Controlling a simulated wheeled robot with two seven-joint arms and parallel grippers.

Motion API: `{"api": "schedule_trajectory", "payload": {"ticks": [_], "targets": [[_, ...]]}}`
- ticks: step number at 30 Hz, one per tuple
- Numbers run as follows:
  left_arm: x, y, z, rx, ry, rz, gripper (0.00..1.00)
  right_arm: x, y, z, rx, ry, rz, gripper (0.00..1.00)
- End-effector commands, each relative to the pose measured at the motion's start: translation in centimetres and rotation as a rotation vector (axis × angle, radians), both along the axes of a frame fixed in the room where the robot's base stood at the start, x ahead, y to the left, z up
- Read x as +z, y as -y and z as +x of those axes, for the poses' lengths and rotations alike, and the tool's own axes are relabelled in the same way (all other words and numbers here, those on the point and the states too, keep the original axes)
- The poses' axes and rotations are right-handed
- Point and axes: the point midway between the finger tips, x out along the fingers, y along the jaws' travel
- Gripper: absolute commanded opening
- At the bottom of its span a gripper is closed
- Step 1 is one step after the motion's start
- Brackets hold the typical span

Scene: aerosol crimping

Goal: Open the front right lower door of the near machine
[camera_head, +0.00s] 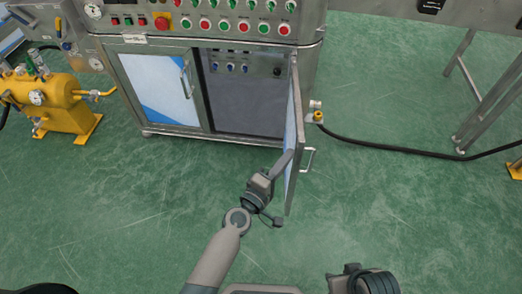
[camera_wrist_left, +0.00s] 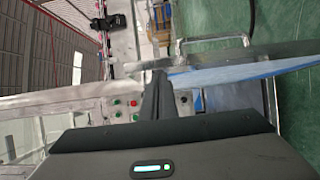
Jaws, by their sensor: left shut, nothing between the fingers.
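The near machine's front right lower door (camera_head: 292,140) stands swung wide open, edge-on to me, sticking out towards me. Its handle (camera_head: 308,160) is on the right, outer side. My left gripper (camera_head: 287,160) is shut and empty, on the door's left, inner side with its fingers close to the panel; I cannot tell whether they touch. In the left wrist view the shut fingers (camera_wrist_left: 158,85) point at the door's edge, with the blue-tinted door panel (camera_wrist_left: 235,72) to the right and the handle (camera_wrist_left: 215,41) beyond. Part of my right arm's end (camera_head: 362,281) shows at the bottom; its fingers cannot be made out.
The open compartment (camera_head: 247,98) shows a grey interior with several switches. The left lower door (camera_head: 158,88) is closed. A yellow tank (camera_head: 60,103) stands at the left. A black hose (camera_head: 400,147) runs along the floor to the right. The green floor in front is clear.

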Motion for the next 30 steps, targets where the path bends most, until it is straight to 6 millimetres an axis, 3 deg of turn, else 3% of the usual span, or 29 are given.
{"api": "schedule_trajectory", "payload": {"ticks": [3,9,30], "targets": [[0.0,2.0,-0.1,-0.001,0.0,0.0,0.0,0.0,0.1,0.0,0.0,-0.003,-0.001,0.31],[0.0,3.4,-0.1,0.0,0.0,0.0,0.0,0.0,0.1,-0.1,-0.002,-0.005,-0.002,0.31],[0.0,3.1,0.2,0.0,0.001,0.001,0.0,0.0,0.1,0.0,-0.002,-0.005,-0.002,0.31]]}}
